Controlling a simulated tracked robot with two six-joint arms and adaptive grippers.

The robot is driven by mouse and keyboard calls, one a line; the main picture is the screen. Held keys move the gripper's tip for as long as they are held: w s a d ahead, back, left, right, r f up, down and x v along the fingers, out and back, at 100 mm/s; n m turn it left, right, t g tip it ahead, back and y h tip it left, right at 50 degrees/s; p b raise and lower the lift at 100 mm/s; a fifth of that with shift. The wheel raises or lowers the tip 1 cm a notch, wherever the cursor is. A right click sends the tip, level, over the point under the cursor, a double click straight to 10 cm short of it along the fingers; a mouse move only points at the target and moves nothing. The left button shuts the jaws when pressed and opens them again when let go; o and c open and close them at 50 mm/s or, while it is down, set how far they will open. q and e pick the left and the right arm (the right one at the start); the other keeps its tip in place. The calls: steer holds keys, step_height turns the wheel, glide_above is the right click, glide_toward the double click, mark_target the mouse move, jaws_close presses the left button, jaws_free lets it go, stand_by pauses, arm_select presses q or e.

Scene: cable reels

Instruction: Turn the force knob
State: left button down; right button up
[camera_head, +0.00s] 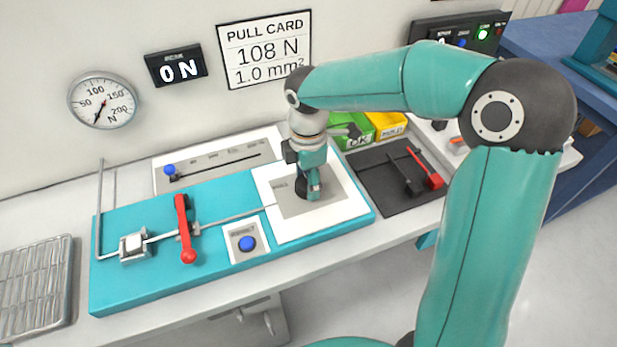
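My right gripper (313,187) points down over the grey square of a white plate (335,214) on the teal test bench. A dark round piece (301,188), possibly the force knob, shows right beside its fingertips and is partly hidden by them. I cannot tell whether the fingers touch or grip it. A small label left of it is too small to read. A blue-knobbed slider (170,170) stands at the left end of a scale behind the bench. The display (176,68) reads 0 N; the pull card (264,50) reads 108 N, 1.0 mm². My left gripper is out of view.
A red lever (186,232) and a metal clamp (134,246) stand on the teal bench (130,287), with a blue button (247,243) nearby. A black tray (372,180) with red and black tools, green and yellow bins (386,124) lie right. A wire rack (35,285) lies left.

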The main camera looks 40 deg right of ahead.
steer(key=shift+c, duration=1.3)
steer(key=shift+d, duration=0.15)
steer(key=shift+c, duration=0.4)
steer(key=shift+m, duration=0.3)
steer(key=m, duration=0.3)
steer(key=m+b, duration=0.1)
steer(key=m, duration=0.4)
steer(key=shift+m, duration=0.4)
steer(key=m+b, duration=0.1)
steer(key=m, duration=0.9)
steer(key=shift+b, duration=0.35)
steer(key=shift+r+m, duration=0.1)
steer(key=shift+m, duration=0.2)
